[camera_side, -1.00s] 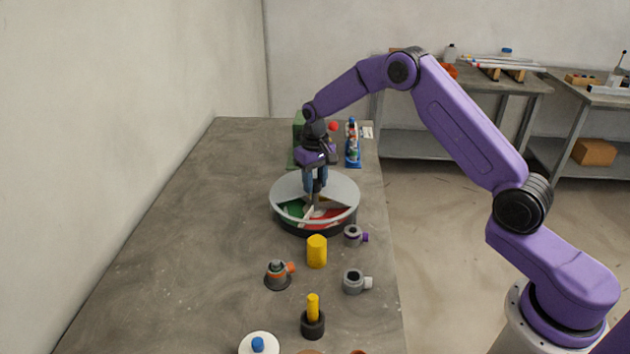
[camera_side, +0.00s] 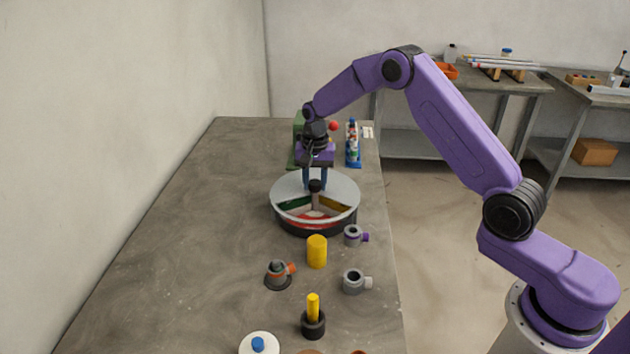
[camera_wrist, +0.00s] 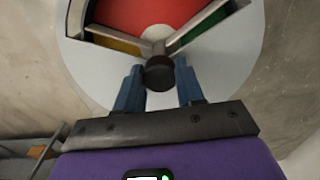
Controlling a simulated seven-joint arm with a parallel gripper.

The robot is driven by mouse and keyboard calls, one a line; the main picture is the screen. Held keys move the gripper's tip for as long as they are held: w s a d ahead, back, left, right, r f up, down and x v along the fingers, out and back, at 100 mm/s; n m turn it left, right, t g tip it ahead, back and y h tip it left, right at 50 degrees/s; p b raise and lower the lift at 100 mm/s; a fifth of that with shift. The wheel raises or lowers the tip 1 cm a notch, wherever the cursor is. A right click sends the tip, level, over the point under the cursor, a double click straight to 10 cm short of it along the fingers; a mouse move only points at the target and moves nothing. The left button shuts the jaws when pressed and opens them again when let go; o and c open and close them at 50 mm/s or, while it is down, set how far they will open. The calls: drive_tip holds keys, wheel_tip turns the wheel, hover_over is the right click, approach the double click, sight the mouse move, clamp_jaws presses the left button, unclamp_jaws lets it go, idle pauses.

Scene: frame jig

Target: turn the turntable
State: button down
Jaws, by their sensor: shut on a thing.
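The turntable (camera_side: 341,184) is a round grey disc on a dark base, with an opening that shows red, green and yellow sectors between grey dividers. It also shows in the wrist view (camera_wrist: 248,50). A dark round knob (camera_wrist: 159,73) stands at its centre on a grey post. My gripper (camera_side: 315,184) points down over the middle of the turntable. In the wrist view its blue fingers (camera_wrist: 160,80) are shut on the knob, one on each side. In the side view the red sector faces the front, green is at left and yellow at right.
A yellow cylinder (camera_side: 317,252) stands just in front of the turntable. Grey fittings (camera_side: 353,236) (camera_side: 353,282) and a cone-shaped part (camera_side: 278,274) are nearby. A yellow peg in a black holder (camera_side: 313,318) is nearer. Behind stand a green object (camera_side: 299,128) and a blue-based rack (camera_side: 353,150).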

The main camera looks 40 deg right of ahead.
idle(0.5)
drive_tip(key=c, duration=0.7)
unclamp_jaws()
wheel_tip(320, 180, up, 18)
drive_tip(key=shift+f, duration=0.25)
